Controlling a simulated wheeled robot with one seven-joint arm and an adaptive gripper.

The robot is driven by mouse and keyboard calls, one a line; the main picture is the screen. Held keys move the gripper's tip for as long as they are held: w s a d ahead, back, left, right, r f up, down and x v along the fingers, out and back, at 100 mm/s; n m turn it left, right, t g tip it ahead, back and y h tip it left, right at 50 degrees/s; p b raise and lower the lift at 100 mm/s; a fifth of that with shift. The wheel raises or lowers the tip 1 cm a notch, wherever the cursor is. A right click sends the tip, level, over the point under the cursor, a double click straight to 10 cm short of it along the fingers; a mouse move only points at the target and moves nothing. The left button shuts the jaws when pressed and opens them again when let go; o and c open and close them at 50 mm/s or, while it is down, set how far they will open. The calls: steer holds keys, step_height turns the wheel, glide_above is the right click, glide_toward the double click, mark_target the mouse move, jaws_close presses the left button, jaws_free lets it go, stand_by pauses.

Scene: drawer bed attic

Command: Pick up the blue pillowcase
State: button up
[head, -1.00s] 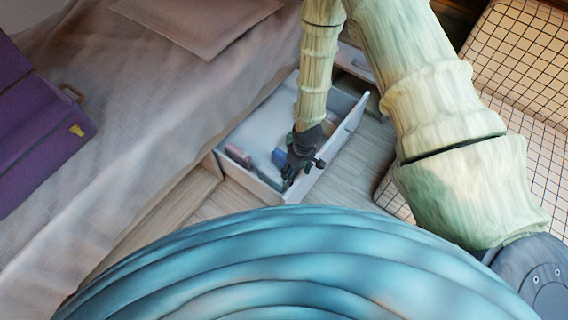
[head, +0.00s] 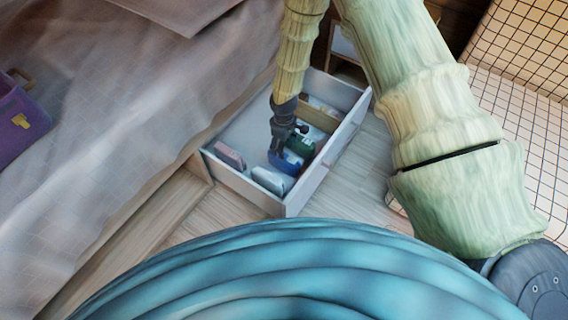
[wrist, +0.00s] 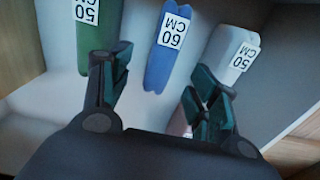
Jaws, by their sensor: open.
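The blue pillowcase (head: 285,163) is a folded bundle standing in the open drawer, between a green bundle (head: 301,146) and a white one (head: 268,180). In the wrist view the blue pillowcase (wrist: 167,58) carries a white "60 CM" tag and appears between my two fingers. My gripper (head: 282,148) is open and empty over the drawer, just above the blue pillowcase in the head view. In the wrist view my gripper (wrist: 158,72) has its fingers spread; they do not hold the cloth. The gripper partly covers the blue pillowcase in the head view.
The drawer (head: 245,187) has raised walls and a divider near its back. The green bundle (wrist: 90,40) and white bundle (wrist: 226,48) bear "50 CM" tags. A pink bundle (head: 229,155) lies at the left. The bed (head: 130,120) stands left; a tiled block stands right.

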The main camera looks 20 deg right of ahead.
mark_target(284, 161)
step_height(284, 161, down, 5)
steer(key=shift+s+f+b, duration=0.1)
steer(key=shift+b, duration=0.85)
steer(key=shift+s+f+b, duration=0.15)
steer(key=shift+f+b, duration=0.7)
steer(key=shift+f, duration=0.45)
steer(key=shift+s+f+b, duration=0.1)
steer(key=shift+f+b, duration=0.75)
steer(key=shift+f, duration=0.4)
steer(key=c, duration=1.2)
